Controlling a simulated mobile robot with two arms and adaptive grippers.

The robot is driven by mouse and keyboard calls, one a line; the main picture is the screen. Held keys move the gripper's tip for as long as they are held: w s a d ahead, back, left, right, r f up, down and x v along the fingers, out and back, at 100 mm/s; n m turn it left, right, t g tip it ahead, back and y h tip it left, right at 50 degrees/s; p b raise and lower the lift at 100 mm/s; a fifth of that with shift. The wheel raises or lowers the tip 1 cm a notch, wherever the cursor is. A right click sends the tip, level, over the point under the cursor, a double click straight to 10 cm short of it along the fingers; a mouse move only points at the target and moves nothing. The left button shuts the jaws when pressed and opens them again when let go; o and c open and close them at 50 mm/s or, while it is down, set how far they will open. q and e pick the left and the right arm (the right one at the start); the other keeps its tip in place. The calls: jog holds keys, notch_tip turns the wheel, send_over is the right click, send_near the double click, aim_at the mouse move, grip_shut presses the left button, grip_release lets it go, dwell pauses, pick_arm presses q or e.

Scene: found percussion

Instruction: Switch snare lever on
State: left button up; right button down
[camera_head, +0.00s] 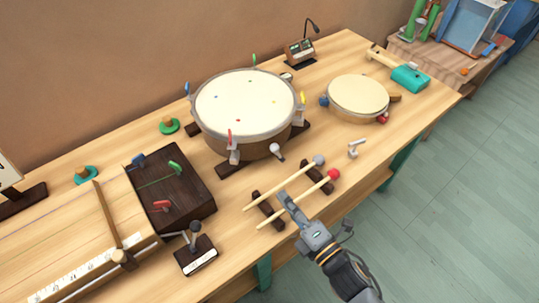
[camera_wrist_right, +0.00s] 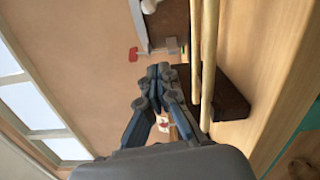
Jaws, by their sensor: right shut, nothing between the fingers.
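The large round drum (camera_head: 246,103), with a pale head and coloured pegs round its rim, stands on the table. A small lever with a whitish knob (camera_head: 277,151) sits at its front side. A second upright lever with a grey knob (camera_head: 194,236) stands on a dark labelled base (camera_head: 197,256) at the front. I cannot tell from the labels which is the snare lever. My right gripper (camera_head: 284,196) is shut and empty, over the mallet rest in front of the drum and apart from both levers. In the right wrist view its fingers (camera_wrist_right: 158,72) are together. My left gripper is not in view.
Two mallets, one grey-tipped (camera_head: 285,185) and one red-tipped (camera_head: 300,198), lie across dark rests (camera_head: 267,211) close to my right gripper. A smaller drum (camera_head: 358,96) stands to the right. A dark block with coloured levers (camera_head: 190,203) and a long wooden box (camera_head: 60,240) fill the left.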

aim_at(278, 153)
jog(key=shift+w+a+r, duration=0.1)
jog(key=shift+w+a, duration=0.1)
jog(key=shift+w, duration=0.1)
jog(key=p+x, duration=0.2)
jog(key=x, duration=0.7)
jog(key=shift+w+a+r, duration=0.15)
jog(key=shift+w, duration=0.25)
jog(key=shift+w+d+r+p, duration=0.15)
jog(key=shift+w+d+p, duration=0.25)
jog(key=shift+w+d, duration=0.8)
jog(key=shift+d, duration=0.25)
pick_arm(q)
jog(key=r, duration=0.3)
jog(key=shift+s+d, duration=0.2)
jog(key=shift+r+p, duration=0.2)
jog(key=shift+p, duration=0.15)
pick_arm(e)
jog(key=shift+w+d+r+m, duration=0.1)
jog(key=shift+d+r+m, duration=0.1)
jog(key=shift+m, duration=0.2)
